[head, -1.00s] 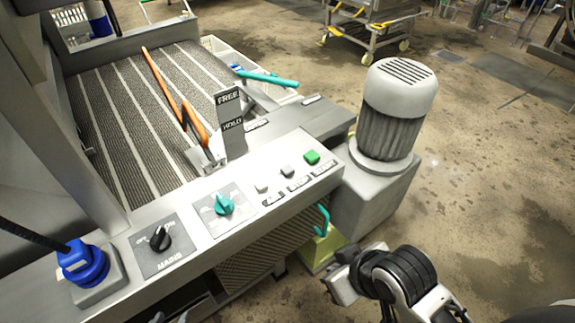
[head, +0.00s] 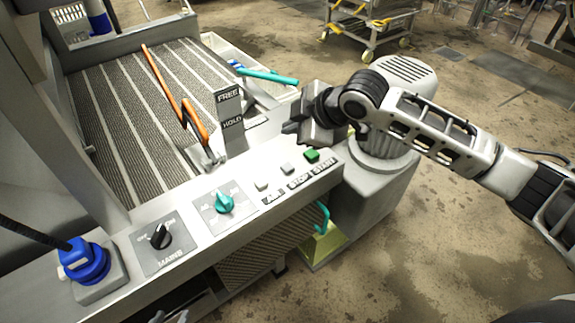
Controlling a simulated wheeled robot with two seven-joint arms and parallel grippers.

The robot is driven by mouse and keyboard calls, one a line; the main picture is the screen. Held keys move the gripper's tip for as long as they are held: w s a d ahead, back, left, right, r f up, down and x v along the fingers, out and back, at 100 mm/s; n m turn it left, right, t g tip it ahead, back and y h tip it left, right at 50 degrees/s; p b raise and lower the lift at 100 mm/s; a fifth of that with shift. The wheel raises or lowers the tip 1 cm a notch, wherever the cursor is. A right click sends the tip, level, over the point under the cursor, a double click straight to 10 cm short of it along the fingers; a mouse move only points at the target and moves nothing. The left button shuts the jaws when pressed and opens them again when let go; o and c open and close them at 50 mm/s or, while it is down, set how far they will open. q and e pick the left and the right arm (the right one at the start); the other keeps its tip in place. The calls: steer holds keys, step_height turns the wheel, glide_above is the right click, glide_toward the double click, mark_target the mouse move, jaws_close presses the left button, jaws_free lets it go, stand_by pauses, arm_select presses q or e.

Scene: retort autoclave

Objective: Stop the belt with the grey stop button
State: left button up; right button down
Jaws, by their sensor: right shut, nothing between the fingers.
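The grey stop button (head: 287,168) sits on the sloped control panel, above its STOP label. The green start button (head: 311,155) is to its right, and a pale button (head: 262,184) is to its left. My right gripper (head: 291,129) is shut and empty. In the picture it shows just above the stop button, over the panel's back edge, and appears apart from the button. The stop button is in plain sight. Only small tips at the bottom edge seem to belong to my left gripper (head: 170,317), and its opening is unclear.
A teal selector knob (head: 224,204) and a black mains knob (head: 160,237) share the panel. A FREE/HOLD plate (head: 230,122) stands by an orange-handled lever (head: 194,118) beside the ribbed belt (head: 120,130). A blue plug (head: 84,262) is at left.

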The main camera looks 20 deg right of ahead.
mark_target(291, 169)
steer(key=shift+w, duration=0.1)
